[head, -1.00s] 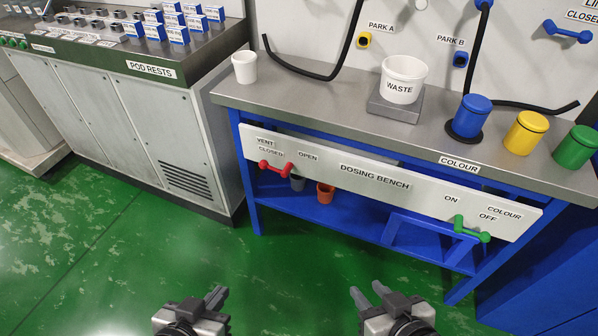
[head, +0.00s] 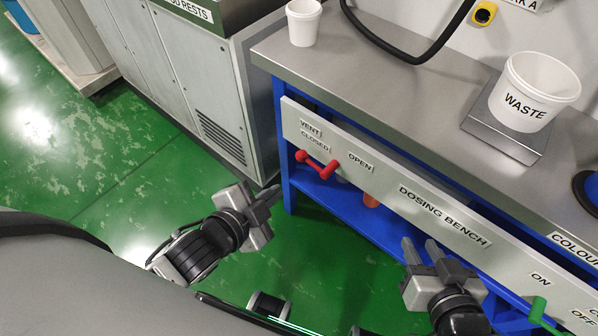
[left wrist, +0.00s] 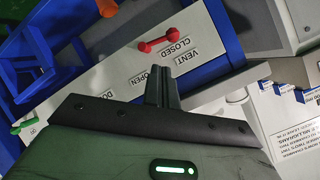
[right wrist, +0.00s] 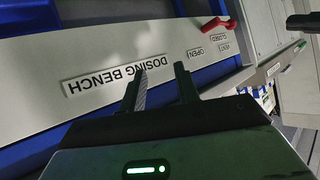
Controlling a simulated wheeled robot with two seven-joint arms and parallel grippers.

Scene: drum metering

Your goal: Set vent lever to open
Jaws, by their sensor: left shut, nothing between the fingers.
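The red vent lever (head: 317,164) is on the white front panel of the dosing bench, below the VENT and CLOSED labels, lying to the CLOSED side with the OPEN label to its right. It also shows in the left wrist view (left wrist: 158,40) beside the CLOSED label, and at the top of the right wrist view (right wrist: 215,24). My left gripper (head: 272,197) is shut and empty, left of and below the lever in the head view, apart from it. My right gripper (head: 420,246) is open and empty, in front of the panel below the DOSING BENCH label.
A white cup (head: 303,24) and a WASTE tub (head: 533,95) on a scale stand on the bench top. A green lever (head: 541,314) is at the panel's right. A grey cabinet (head: 190,85) stands left of the bench. Green floor lies open between.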

